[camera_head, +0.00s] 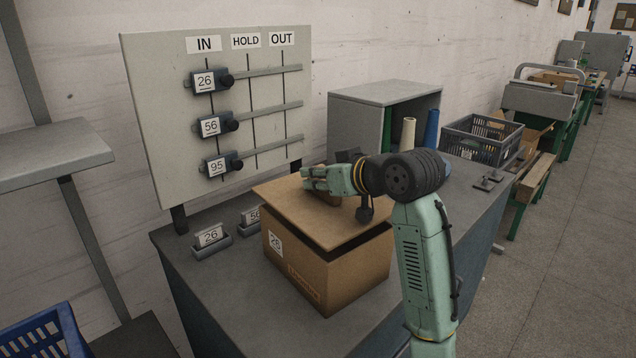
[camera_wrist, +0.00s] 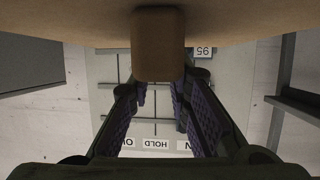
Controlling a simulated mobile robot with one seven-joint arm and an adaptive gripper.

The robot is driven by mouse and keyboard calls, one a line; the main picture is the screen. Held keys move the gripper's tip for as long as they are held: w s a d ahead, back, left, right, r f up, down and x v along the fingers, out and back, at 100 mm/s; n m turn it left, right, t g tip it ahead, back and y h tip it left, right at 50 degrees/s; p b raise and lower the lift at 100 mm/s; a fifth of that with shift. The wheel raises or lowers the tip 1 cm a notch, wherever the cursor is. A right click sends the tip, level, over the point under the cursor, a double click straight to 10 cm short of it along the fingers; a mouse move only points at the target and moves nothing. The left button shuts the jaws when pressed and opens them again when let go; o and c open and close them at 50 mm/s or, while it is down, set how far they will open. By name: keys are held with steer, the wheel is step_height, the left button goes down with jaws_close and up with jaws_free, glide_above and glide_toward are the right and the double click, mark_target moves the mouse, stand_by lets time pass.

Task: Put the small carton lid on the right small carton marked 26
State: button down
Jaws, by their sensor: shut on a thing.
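The small carton (camera_head: 325,280) is brown cardboard and stands on the grey bench, with a white 26 label on its left face. The small carton lid (camera_head: 287,203) is a flat brown panel over the carton's top. A dark gap shows between lid and carton at the right, and I cannot tell whether the left edges touch. My gripper (camera_head: 318,182) is shut on the lid's raised block grip. In the wrist view the grip (camera_wrist: 158,45) hangs between my gripper's fingers (camera_wrist: 158,92), with the lid's face (camera_wrist: 70,22) along the top.
A board (camera_head: 160,110) with IN, HOLD and OUT columns stands behind, with tags 26, 56 and 95 under IN. Card holders (camera_head: 211,238) sit left of the carton. A grey shelf box (camera_head: 385,93) and a dark crate (camera_head: 482,137) stand farther back. The bench front-left is clear.

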mark_target(318, 191)
step_height(318, 191, down, 3)
steer(key=shift+r+p, duration=0.2)
steer(key=shift+p, duration=0.2)
steer(key=shift+f+b, duration=0.35)
steer(key=shift+f, duration=0.15)
steer(key=c, duration=1.5)
jaws_free()
steer(key=shift+r, duration=0.1)
steer(key=shift+r, duration=0.3)
steer(key=shift+s+d+r, duration=0.15)
steer(key=shift+d, duration=0.05)
steer(key=b+v, duration=0.3)
steer(key=v, duration=0.8)
steer(key=shift+s+d+r, duration=0.1)
steer(key=shift+s+r, duration=0.1)
steer(key=shift+r, duration=0.05)
